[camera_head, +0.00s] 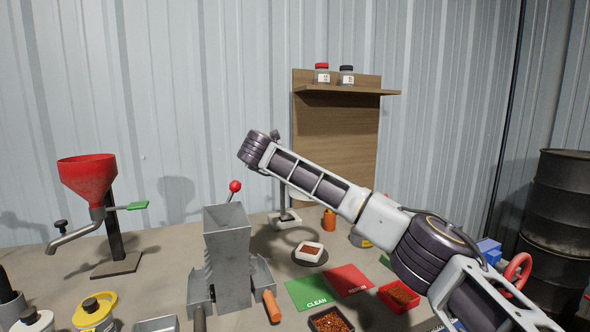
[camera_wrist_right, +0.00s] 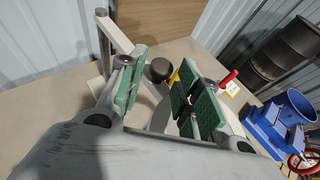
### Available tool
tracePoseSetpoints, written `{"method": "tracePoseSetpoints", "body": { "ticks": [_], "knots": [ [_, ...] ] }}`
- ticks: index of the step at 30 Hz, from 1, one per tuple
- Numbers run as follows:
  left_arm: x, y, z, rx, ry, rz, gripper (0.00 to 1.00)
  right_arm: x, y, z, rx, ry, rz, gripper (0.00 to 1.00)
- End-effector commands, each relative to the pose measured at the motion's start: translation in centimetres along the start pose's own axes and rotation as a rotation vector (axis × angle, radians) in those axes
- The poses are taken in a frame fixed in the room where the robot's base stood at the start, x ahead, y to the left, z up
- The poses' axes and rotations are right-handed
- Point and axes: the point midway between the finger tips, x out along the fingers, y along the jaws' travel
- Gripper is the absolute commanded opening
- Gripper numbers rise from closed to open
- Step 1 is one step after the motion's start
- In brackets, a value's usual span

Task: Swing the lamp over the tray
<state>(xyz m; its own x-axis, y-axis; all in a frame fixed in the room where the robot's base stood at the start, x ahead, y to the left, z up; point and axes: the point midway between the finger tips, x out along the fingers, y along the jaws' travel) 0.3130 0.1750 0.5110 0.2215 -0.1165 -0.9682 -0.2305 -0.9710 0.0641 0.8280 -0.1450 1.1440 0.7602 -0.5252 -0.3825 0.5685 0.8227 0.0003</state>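The lamp shows as a grey post on a pale base (camera_head: 285,220) at the back of the bench; my right arm hides its upper part in the head view. A small white tray (camera_head: 309,246) with reddish granules sits on a dark round disc, right of the lamp base. My left gripper is out of view.
Green "CLEAN" mat (camera_head: 308,292) and red mat (camera_head: 347,280) lie in front. A red tray (camera_head: 400,296), black tray (camera_head: 330,320) and grey machine (camera_head: 228,260) with red-knobbed lever stand nearby. A red funnel (camera_head: 87,178) is left; an orange bottle (camera_head: 329,220) and shelf (camera_head: 345,90) are behind.

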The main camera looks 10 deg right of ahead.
Motion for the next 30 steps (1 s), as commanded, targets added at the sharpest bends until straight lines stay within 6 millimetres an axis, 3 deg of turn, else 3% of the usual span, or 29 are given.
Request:
{"method": "tracePoseSetpoints", "body": {
  "ticks": [18, 30],
  "knots": [
    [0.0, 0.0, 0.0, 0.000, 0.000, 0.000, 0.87, -8.5, 0.1, 0.0, -0.001, -0.001, 0.004, 0.34],
    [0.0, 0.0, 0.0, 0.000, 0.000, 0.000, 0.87, -10.2, 0.1, -0.1, 0.000, 0.000, 0.002, 0.34]
  ]
}}
